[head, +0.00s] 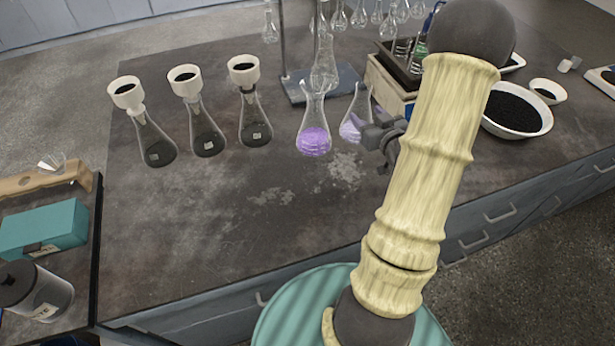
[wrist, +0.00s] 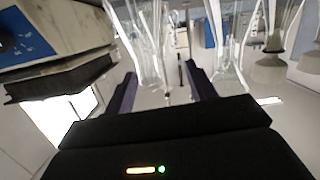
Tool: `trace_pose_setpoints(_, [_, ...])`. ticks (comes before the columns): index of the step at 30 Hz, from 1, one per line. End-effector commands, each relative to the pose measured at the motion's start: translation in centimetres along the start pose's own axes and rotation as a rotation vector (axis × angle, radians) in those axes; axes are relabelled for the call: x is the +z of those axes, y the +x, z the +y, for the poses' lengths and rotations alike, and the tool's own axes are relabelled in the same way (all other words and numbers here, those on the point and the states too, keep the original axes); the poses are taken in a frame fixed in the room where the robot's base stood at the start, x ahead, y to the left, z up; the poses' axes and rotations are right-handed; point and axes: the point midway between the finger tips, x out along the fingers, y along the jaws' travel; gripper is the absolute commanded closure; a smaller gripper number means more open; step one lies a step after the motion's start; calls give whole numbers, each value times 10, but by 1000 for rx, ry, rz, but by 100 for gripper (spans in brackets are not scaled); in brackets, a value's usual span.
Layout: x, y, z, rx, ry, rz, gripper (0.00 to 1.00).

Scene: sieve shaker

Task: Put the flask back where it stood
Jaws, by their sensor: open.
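My gripper (head: 366,132) is open at the right-hand flask. In the wrist view, my open fingers (wrist: 160,72) point at clear glassware (wrist: 148,45), and another clear flask (wrist: 232,50) stands just right of the right finger. I cannot tell whether any glass sits between the fingers or touches them. The pictures do not show which flask the task means.
Three dark-filled flasks with white funnels (head: 205,135) stand to the left. Behind are a stand base (head: 322,84) with hanging glassware and a wooden box (head: 388,92). A black-filled bowl (head: 517,112) is at the right. The front left of the bench (head: 200,230) is clear.

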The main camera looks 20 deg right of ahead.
Motion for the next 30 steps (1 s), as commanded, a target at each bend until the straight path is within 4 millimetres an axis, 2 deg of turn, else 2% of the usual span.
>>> trace_pose_setpoints(1, [-3, 6, -13, -5, -19, -53, 44])
trace_pose_setpoints(6, [0, 12, -49, 11, -56, -264, 44])
trace_pose_setpoints(13, [5, -8, -103, 24, -66, -539, 44])
trace_pose_setpoints(20, [10, -59, -165, 4, -43, -811, 44])
trace_pose_setpoints(24, [12, -102, -203, -31, -21, -977, 44])
trace_pose_setpoints(27, [13, -129, -224, -58, -7, -1072, 44])
trace_pose_setpoints(30, [14, -146, -234, -74, 1, -1128, 44])
